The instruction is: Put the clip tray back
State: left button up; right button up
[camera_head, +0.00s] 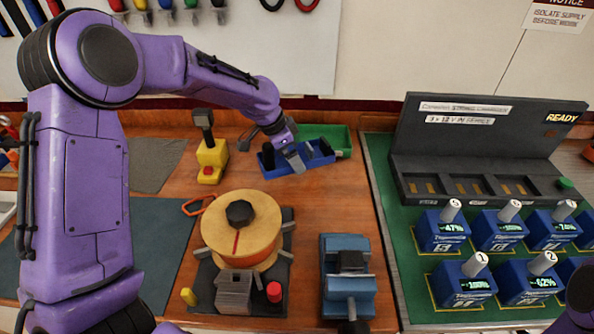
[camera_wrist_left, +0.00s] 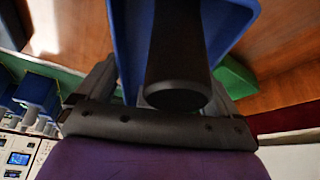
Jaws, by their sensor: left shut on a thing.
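A blue tray (camera_head: 318,150), which I take to be the clip tray, is at the back of the wooden bench, in front of and partly over a green bin (camera_head: 342,138). My left gripper (camera_head: 293,158) reaches down to it and is shut on it. In the left wrist view the blue tray (camera_wrist_left: 127,35) fills the space past the jaws, with a dark cylinder (camera_wrist_left: 178,60) in front of it.
A yellow tool (camera_head: 211,158) stands left of the tray. An orange drum (camera_head: 258,215) and a blue vise-like block (camera_head: 347,285) stand in front. At right, several blue breaker units stand on a green mat (camera_head: 385,190) before a dark panel (camera_head: 470,140).

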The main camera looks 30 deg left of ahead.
aim_at(297, 178)
pick_arm(q)
notch_tip(297, 178, down, 6)
jog(key=shift+w+f+p, duration=0.15)
jog(key=shift+p, duration=0.2)
jog(key=o, duration=1.1)
jog(key=shift+f, duration=0.1)
jog(key=shift+c, duration=0.2)
jog(key=b+v, duration=0.1)
jog(key=v, duration=1.1)
